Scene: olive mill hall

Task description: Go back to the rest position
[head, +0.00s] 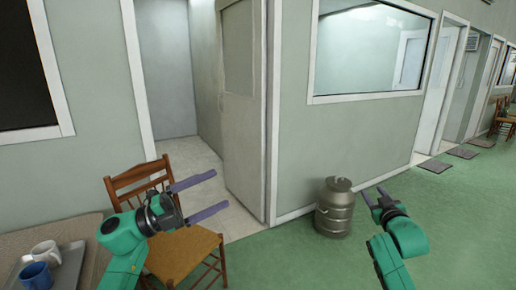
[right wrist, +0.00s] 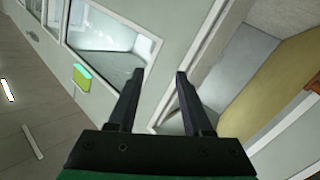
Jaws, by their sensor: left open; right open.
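My left gripper (head: 201,198) is in the head view at left centre, in front of a wooden chair. Its two purple-grey fingers are apart and point right, with nothing between them. My right gripper (head: 375,197) is right of centre in the head view, just right of a metal can. Its fingers are apart. In the right wrist view, the right gripper (right wrist: 158,88) shows two dark, separated fingers with nothing between them, facing a wall with a window and a doorway.
A wooden chair (head: 178,252) stands beside a table (head: 20,243) at lower left. A white mug (head: 45,252) and a blue mug (head: 38,275) are at the table's edge. A metal can (head: 335,207) stands by the wall. An open door (head: 243,110) is behind.

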